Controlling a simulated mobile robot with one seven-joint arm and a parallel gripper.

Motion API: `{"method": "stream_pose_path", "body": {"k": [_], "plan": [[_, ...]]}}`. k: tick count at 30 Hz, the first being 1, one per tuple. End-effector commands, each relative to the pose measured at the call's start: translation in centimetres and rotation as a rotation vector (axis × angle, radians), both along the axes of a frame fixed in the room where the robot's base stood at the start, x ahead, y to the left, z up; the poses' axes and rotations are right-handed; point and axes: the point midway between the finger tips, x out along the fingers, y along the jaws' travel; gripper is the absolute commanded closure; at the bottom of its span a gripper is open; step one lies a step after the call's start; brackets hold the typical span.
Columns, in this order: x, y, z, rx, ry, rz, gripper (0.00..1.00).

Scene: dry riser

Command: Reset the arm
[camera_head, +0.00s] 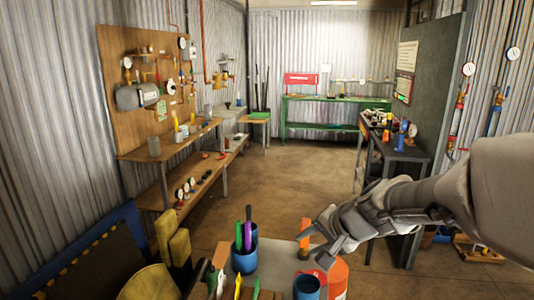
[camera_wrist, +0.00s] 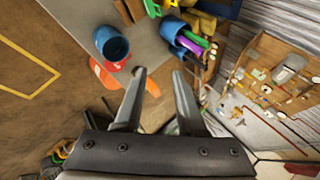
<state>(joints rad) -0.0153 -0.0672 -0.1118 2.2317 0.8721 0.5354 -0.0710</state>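My arm reaches in from the right edge of the head view. My gripper (camera_head: 318,250) is above the near table, pointing left and down. In the wrist view my gripper (camera_wrist: 159,75) has its two fingers apart with a clear gap between them. Nothing is held in the gap; only background shows through it. A small orange item (camera_head: 304,240) appears close to the fingertips in the head view; I cannot tell whether they touch.
The near table (camera_head: 275,268) carries a blue cup (camera_head: 244,258) of coloured markers and a second blue cup (camera_head: 307,287). A dark workbench (camera_head: 400,148) is at right, a green bench (camera_head: 320,102) at the back. The middle floor is clear.

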Motion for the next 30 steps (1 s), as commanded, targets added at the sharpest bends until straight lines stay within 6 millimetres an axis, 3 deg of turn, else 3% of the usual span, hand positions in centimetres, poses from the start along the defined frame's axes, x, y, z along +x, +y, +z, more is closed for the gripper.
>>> {"method": "stream_pose_path", "body": {"k": [1, 6, 11, 18, 24, 30], "plan": [[-1.5, 0.3, 1.7, -0.031, -0.013, 0.048, 0.61], [-6.7, 0.7, 4.5, -0.16, -0.031, 0.204, 0.61], [-11.4, 0.1, 6.4, -0.306, -0.037, 0.328, 0.61], [-17.7, -2.3, 8.0, -0.547, -0.023, 0.455, 0.61], [-20.4, -4.1, 8.5, -0.681, -0.006, 0.494, 0.61], [-21.1, -4.6, 8.5, -0.716, 0.002, 0.501, 0.61]]}}
